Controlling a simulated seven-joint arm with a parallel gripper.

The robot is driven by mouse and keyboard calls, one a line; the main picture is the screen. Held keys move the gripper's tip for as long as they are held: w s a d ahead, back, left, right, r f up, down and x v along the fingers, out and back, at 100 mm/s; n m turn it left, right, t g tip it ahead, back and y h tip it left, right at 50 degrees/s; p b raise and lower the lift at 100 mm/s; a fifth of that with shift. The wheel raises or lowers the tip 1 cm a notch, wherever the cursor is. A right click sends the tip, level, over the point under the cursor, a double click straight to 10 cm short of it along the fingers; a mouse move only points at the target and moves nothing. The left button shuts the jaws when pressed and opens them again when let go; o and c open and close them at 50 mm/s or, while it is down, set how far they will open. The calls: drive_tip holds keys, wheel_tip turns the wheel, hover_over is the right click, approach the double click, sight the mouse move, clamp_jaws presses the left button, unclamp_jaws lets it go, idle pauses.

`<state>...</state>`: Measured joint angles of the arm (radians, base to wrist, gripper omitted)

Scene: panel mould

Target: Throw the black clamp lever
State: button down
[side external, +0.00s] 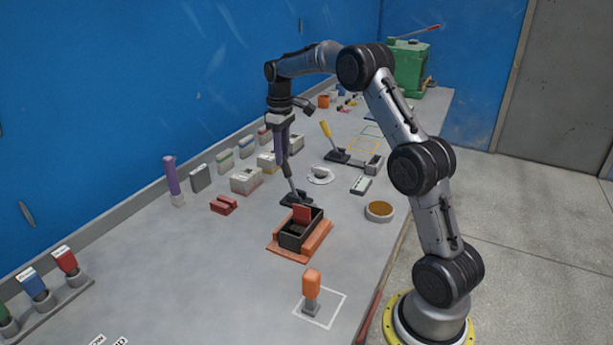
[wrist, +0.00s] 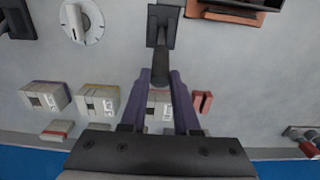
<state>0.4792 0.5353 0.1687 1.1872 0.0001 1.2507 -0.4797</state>
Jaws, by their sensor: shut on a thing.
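The black clamp lever (side external: 291,187) stands on a dark base next to the black mould box. It leans up toward my gripper (side external: 284,168), whose purple fingers point down at its upper end. In the wrist view my gripper (wrist: 160,77) is shut on the handle of the black clamp lever (wrist: 161,56), with one finger on each side. The lever's base plate shows beyond the fingertips. The fingers hide part of the handle. The mould box (side external: 291,241) sits in an orange tray (side external: 284,253) with a red panel (side external: 302,213) standing in it.
A yellow-handled lever (side external: 326,130) stands farther back. A white dial (side external: 320,175) and a round brown-topped dish (side external: 379,210) lie nearby. Red blocks (side external: 223,204) and grey blocks (side external: 245,180) line the wall side. An orange-topped stamp (side external: 311,284) stands in front.

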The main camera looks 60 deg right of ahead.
drive_tip(key=shift+w+r, duration=0.1)
drive_tip(key=shift+w, duration=0.1)
drive_tip(key=shift+w+f, duration=0.2)
drive_tip(key=shift+w, duration=0.5)
drive_tip(key=shift+w+f, duration=0.1)
drive_tip(key=c, duration=1)
unclamp_jaws()
drive_tip(key=o, duration=0.4)
drive_tip(key=shift+f, duration=0.1)
drive_tip(key=shift+c, duration=0.2)
wheel_tip(320, 180, up, 7)
